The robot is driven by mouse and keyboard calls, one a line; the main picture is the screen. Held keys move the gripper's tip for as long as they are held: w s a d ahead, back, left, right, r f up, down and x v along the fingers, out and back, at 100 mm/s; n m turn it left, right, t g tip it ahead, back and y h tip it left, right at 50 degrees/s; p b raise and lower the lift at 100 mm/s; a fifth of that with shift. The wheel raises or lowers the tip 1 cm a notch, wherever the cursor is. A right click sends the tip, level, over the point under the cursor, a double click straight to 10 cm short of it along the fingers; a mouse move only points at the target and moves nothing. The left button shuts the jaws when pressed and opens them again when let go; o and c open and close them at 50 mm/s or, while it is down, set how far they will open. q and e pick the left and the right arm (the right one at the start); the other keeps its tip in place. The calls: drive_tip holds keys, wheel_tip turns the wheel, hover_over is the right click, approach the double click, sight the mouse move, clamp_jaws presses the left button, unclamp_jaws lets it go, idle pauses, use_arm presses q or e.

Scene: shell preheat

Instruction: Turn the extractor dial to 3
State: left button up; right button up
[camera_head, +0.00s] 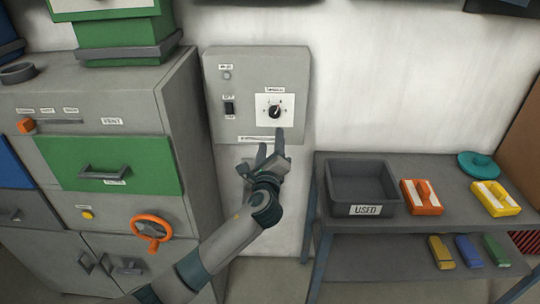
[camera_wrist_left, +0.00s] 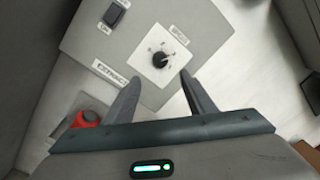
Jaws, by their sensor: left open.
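The extractor dial (camera_head: 275,112) is a black knob on a white square plate, on a grey wall panel (camera_head: 225,123). In the left wrist view the dial (camera_wrist_left: 160,60) sits just beyond my fingertips, with tick marks around it; their numbers are too small to read. My left gripper (camera_head: 270,147) is just below the dial, pointing up at the panel. In the left wrist view its two fingers (camera_wrist_left: 160,80) are apart with nothing between them, and the dial is clear of both. My right gripper is not in view.
The panel also carries a black switch (camera_head: 229,108) and a small round lamp (camera_head: 227,75). A grey cabinet with a green drawer (camera_head: 110,165) and an orange handwheel (camera_head: 152,229) stands left. A table with a "USED" bin (camera_head: 361,187) and orange and yellow blocks stands right.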

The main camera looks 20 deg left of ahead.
use_arm(q)
drive_tip(key=shift+b+v, duration=0.35)
drive_tip(key=shift+v, duration=1.5)
wheel_tip(320, 180, down, 26)
drive_tip(key=s+a+n+g+h+b, duration=0.1)
drive_tip(key=s+n+g+h, duration=0.15)
drive_tip(key=g, duration=0.25)
drive_tip(key=s+a+f+n+g, duration=0.1)
drive_tip(key=s+f+n+g, duration=0.1)
drive_tip(key=s+f, duration=0.5)
drive_tip(key=s+f+n+g+b, duration=0.1)
drive_tip(key=s+f+n, duration=0.15)
drive_tip(key=f, duration=0.85)
drive_tip(key=s+a+f+n+g, duration=0.1)
drive_tip(key=s+f+n+g, duration=0.1)
drive_tip(key=s+f, duration=0.6)
drive_tip(key=s+f+n+g+h+b, duration=0.1)
drive_tip(key=s+f+n+g, duration=0.3)
drive_tip(key=s+f, duration=1.4)
drive_tip(key=s+f+n+g, duration=0.1)
drive_tip(key=s+f+n, duration=0.3)
drive_tip(key=s, duration=0.9)
drive_tip(key=s+f+n+g+b, duration=0.1)
drive_tip(key=s+f+n, duration=0.3)
drive_tip(key=s, duration=1)
drive_tip(key=shift+s+a+g+h, duration=0.2)
drive_tip(key=shift+a+g+h, duration=0.25)
drive_tip(key=shift+g, duration=0.05)
